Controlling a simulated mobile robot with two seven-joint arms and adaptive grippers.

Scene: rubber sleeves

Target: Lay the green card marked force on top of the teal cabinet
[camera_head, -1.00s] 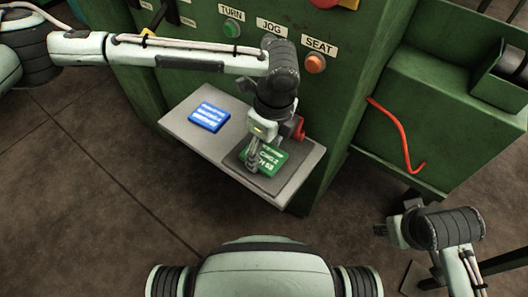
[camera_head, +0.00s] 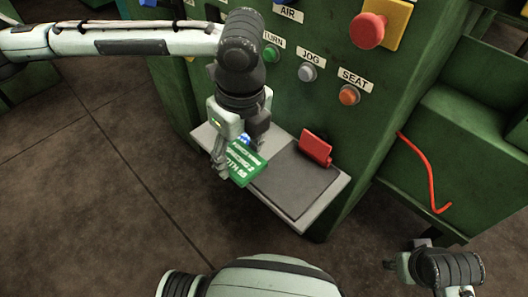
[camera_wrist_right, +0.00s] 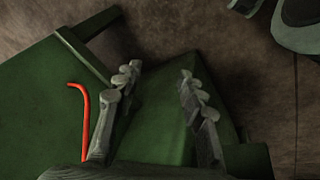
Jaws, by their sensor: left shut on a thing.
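My left gripper (camera_head: 224,160) is shut on a green card (camera_head: 244,165) with white lettering and holds it tilted above the left part of a grey shelf. I cannot read the word "force" on it. My right gripper (camera_head: 393,264) is at the lower right, away from the card; in the right wrist view its fingers (camera_wrist_right: 160,85) are apart with nothing between them. I cannot make out a teal cabinet in these views.
The grey shelf (camera_head: 335,190) has a bare dark pad (camera_head: 293,182) and a red block (camera_head: 316,148) at its back. A green machine with buttons stands behind; a red hooked bar (camera_head: 428,180) is at right.

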